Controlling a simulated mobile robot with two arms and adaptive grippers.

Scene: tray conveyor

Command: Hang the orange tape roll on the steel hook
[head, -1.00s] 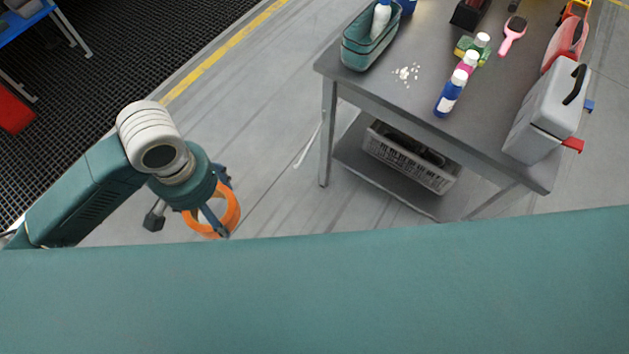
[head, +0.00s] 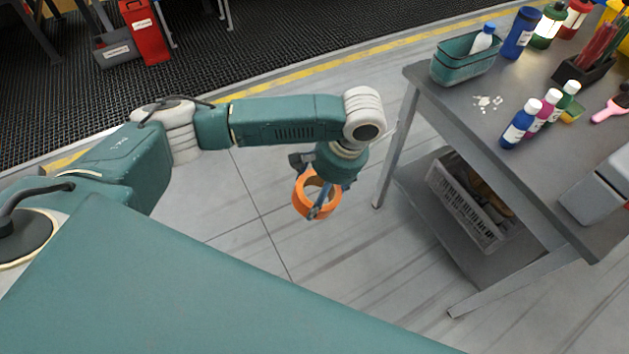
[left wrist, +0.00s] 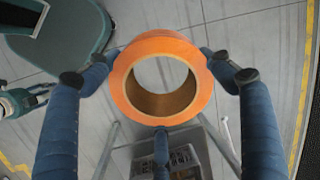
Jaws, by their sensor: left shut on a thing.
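The orange tape roll (head: 303,196) is a wide ring with a brown inner core. It hangs in my left gripper (head: 318,205) over bare floor, left of the metal table. In the left wrist view the tape roll (left wrist: 119,88) sits between the blue fingers of the left gripper (left wrist: 160,92), which close on it from the sides and below. Its hole is open and empty. No steel hook shows in either view.
The metal table (head: 455,107) at right holds bottles, a green bin (head: 466,62), white bits (head: 487,102) and a grey case (head: 598,190). A grey crate (head: 468,205) sits on its lower shelf. A red bin (head: 146,38) stands on the dark mat at the back left. The floor between is clear.

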